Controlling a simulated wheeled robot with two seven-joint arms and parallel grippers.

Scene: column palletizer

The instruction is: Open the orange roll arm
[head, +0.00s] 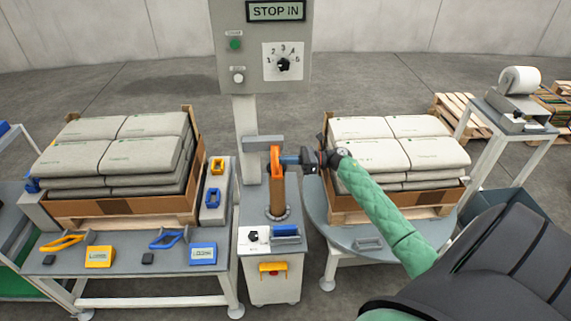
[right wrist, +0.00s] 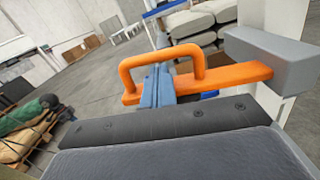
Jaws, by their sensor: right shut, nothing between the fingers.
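The orange roll arm (head: 277,163) sits at the top of an orange post on the grey pedestal in the middle of the head view. In the right wrist view, the roll arm (right wrist: 240,75) is a flat bar with a raised loop handle (right wrist: 160,56). A grey block (right wrist: 272,60) is at the bar's right end. My right gripper (head: 287,160) comes in from the right, and its blue fingertips are at the roll arm. In the right wrist view, the shut fingers (right wrist: 158,88) overlap the loop's opening, with nothing between them. I cannot tell whether they touch it. My left gripper is out of view.
Two pallets of stacked bags, left (head: 120,152) and right (head: 390,150), flank the pedestal. The control box (head: 262,50) stands above it on a white column. A low table (head: 130,262) at left holds blue and yellow handles. A stand with a white roll (head: 519,80) is at right.

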